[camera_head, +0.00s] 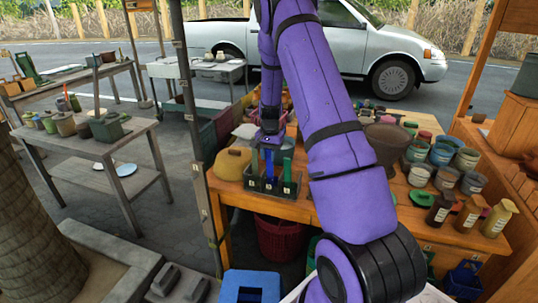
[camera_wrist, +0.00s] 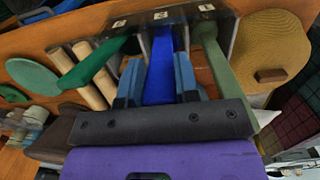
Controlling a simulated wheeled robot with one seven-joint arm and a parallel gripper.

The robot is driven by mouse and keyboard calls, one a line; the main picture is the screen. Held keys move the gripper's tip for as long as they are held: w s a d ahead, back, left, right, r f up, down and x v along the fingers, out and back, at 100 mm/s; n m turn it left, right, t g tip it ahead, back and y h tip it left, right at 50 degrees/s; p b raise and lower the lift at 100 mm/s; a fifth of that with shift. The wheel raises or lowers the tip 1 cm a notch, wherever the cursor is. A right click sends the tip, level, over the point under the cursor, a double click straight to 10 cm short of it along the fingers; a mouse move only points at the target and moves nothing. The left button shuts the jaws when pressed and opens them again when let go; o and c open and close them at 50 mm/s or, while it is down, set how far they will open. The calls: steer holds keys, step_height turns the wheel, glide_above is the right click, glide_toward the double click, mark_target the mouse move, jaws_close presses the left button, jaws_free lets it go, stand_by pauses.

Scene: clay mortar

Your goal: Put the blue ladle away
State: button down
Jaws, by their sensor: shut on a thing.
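My gripper (camera_head: 269,139) reaches down over a dark rack (camera_head: 262,187) at the left end of the wooden stall table. It is shut on the blue ladle (camera_head: 269,166). In the wrist view the blue ladle (camera_wrist: 163,48) runs between the two blue-grey fingers (camera_wrist: 158,84) towards the rack's middle label. The rack (camera_wrist: 181,14) carries pale numbered labels. Green utensils stand on both sides of the ladle, a bright green one (camera_wrist: 92,64) and a grey-green one (camera_wrist: 215,58). I cannot tell how deep the ladle sits in the rack.
A tan lidded pot (camera_head: 231,164) stands close left of the rack. A brown mortar-like bowl (camera_head: 387,143) and several glaze jars (camera_head: 442,153) fill the table's right side. A red basket (camera_head: 277,238) is under the table. A metal post (camera_head: 190,110) rises at the table's left.

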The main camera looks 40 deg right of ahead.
steer(key=c, duration=0.8)
jaws_free()
steer(key=shift+r, duration=0.1)
